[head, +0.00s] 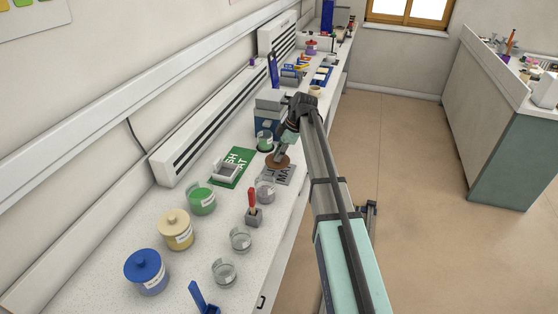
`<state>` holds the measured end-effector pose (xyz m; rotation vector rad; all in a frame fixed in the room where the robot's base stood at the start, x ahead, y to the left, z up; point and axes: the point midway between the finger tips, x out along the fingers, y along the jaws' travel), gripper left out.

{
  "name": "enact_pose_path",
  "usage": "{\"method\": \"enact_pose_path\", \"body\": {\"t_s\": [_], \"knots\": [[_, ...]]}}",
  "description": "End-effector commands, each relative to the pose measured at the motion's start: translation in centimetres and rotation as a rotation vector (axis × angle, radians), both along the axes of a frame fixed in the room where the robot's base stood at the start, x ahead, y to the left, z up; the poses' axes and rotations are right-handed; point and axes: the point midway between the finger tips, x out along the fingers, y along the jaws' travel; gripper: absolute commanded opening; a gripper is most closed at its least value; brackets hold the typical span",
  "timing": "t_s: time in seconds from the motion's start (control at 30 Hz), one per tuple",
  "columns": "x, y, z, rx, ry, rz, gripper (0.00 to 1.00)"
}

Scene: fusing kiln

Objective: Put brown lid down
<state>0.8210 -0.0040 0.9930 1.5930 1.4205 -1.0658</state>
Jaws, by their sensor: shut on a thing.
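The brown lid (277,162) is a round flat disc, seen in the head view over the counter. My gripper (283,153) is shut on it from above, at the lid's top. The lid shows just behind a clear glass jar (265,190) and over the edge of a grey lettered mat (281,176). I cannot tell whether the lid touches the mat or hangs a little above it. My fingertips are small here, and the handle under them is hidden.
A red-handled tool (253,205) stands in a holder. Open glass jars (241,239) are nearby. A grey-blue machine (270,112) stands behind.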

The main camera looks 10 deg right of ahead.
Motion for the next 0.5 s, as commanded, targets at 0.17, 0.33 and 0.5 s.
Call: {"method": "enact_pose_path", "body": {"t_s": [0.17,0.33,0.5], "knots": [[0.0,0.0,-0.8,0.000,-0.001,0.000,0.01],[0.0,0.0,-2.5,0.000,0.001,0.000,0.01],[0.0,0.0,-4.3,0.000,0.000,0.000,0.01]]}}
